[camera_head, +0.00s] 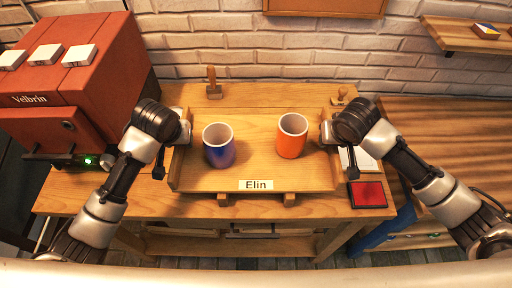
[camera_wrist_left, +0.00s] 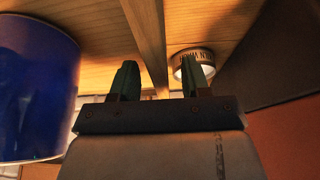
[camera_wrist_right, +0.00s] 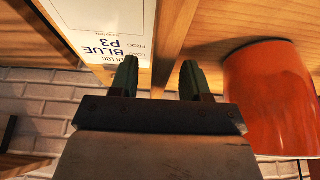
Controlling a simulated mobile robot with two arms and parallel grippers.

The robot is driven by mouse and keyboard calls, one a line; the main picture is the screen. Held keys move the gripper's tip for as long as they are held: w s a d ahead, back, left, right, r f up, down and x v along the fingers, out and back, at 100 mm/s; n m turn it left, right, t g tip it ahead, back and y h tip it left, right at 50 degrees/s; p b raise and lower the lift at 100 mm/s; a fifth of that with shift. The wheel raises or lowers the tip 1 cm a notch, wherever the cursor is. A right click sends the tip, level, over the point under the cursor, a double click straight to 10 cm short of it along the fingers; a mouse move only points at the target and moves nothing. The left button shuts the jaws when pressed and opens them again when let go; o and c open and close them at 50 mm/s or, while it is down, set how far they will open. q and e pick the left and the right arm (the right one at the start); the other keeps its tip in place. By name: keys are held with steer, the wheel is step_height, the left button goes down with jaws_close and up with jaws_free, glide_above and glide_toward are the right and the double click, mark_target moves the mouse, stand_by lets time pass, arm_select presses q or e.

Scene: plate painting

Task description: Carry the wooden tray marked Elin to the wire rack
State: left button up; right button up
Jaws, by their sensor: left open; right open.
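The wooden tray (camera_head: 255,166), with a label reading Elin on its front edge, sits on the wooden table. A blue mug (camera_head: 219,150) and an orange mug (camera_head: 291,137) stand upright in it. My left gripper (camera_head: 184,134) is at the tray's left side; in the left wrist view its open fingers (camera_wrist_left: 160,82) stand either side of the tray wall (camera_wrist_left: 149,45). My right gripper (camera_head: 327,133) is at the right side; in the right wrist view its open fingers (camera_wrist_right: 158,80) are either side of that wall (camera_wrist_right: 174,30). I cannot see a wire rack.
A red-brown machine marked Velbrin (camera_head: 70,70) stands left. A white card (camera_wrist_right: 100,25) reading BLUE P3 lies right of the tray, beside a red pad (camera_head: 367,194). A wooden stamp (camera_head: 213,84) stands behind. A slatted wooden surface (camera_head: 440,125) is at the right.

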arm_select(q)
steer(key=shift+f, duration=0.1)
arm_select(e)
steer(key=shift+f, duration=0.1)
arm_select(q)
steer(key=shift+c, duration=0.2)
arm_select(e)
steer(key=shift+c, duration=0.2)
arm_select(q)
jaws_close()
arm_select(e)
jaws_close()
